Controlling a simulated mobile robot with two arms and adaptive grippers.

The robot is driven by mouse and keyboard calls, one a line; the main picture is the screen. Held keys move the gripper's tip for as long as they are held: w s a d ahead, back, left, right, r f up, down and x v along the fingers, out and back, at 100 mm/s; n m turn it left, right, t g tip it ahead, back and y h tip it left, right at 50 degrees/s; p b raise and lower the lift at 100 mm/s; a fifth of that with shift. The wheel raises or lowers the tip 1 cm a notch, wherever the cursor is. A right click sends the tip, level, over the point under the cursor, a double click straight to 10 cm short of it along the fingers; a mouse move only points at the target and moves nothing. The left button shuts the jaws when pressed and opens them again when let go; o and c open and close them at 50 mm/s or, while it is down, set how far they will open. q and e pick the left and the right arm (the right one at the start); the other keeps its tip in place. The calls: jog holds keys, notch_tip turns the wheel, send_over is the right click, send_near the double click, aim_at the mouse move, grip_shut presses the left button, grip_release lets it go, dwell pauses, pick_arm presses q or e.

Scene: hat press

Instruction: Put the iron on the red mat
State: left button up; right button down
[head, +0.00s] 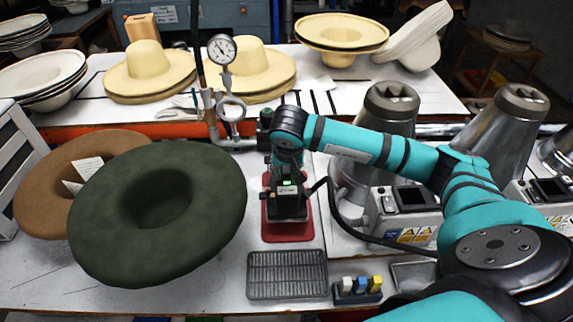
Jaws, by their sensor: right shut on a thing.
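The red mat (288,233) lies on the near table, in the middle of the head view. My right gripper (288,205) points down over the mat, and its dark body covers much of it. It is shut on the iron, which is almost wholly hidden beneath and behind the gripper. I cannot tell whether the iron touches the mat. A dark hose runs from beside the gripper to the right. My left gripper is not in view.
A slatted metal rack (287,275) lies just in front of the mat. A small block with coloured pieces (358,288) is to its right. A large green hat (100,225) fills the left side. A pressure gauge (222,49) stands behind. Metal cones (512,125) stand at right.

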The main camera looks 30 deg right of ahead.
jog(key=shift+f+b, duration=0.35)
jog(key=shift+f, duration=0.55)
jog(key=shift+w+f+b, duration=0.1)
jog(key=shift+f+b, duration=0.5)
jog(key=shift+f, duration=0.1)
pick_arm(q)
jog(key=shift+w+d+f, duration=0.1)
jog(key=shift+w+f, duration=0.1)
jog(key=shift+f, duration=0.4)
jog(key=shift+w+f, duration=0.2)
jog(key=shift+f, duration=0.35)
pick_arm(e)
jog(key=shift+f, duration=0.2)
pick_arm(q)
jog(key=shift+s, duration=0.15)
pick_arm(e)
jog(key=shift+f, duration=0.1)
pick_arm(q)
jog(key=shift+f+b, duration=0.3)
jog(key=shift+b, duration=0.1)
pick_arm(e)
jog(key=shift+f, duration=0.2)
jog(key=c, duration=1)
grip_release()
jog(key=shift+s+f, duration=0.3)
jog(key=shift+f, duration=0.05)
jog(key=v, duration=1.2)
jog(key=shift+w+r, duration=0.1)
jog(key=shift+r, duration=0.2)
